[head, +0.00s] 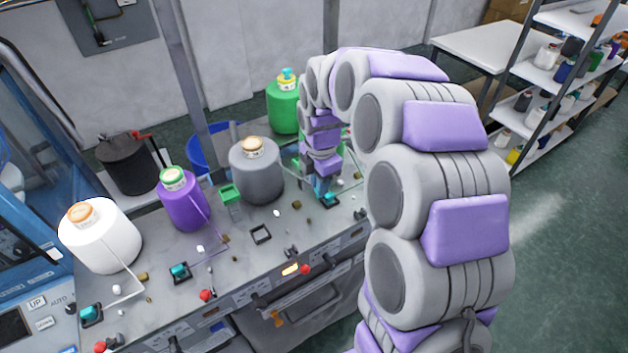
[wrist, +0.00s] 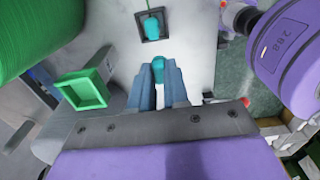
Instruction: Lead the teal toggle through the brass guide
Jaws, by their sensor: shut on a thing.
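My gripper (wrist: 158,80) is shut on a teal toggle (wrist: 158,66), which shows between the blue fingertips in the wrist view. A second teal piece (wrist: 152,26) stands in a dark square holder (wrist: 138,33) just ahead of the fingertips. In the head view my gripper (head: 325,183) is low over the machine top, right of the grey cone. Teal (head: 329,198) shows under it, but I cannot tell which piece this is. A small brass piece (head: 297,204) sits to its left; I cannot tell whether it is the guide. The thread path is hidden.
White (head: 100,238), purple (head: 184,203), grey (head: 257,172) and green (head: 283,108) cones stand along the bench. A green open cup (wrist: 84,90) is left of my fingers. Red knobs line the front edge.

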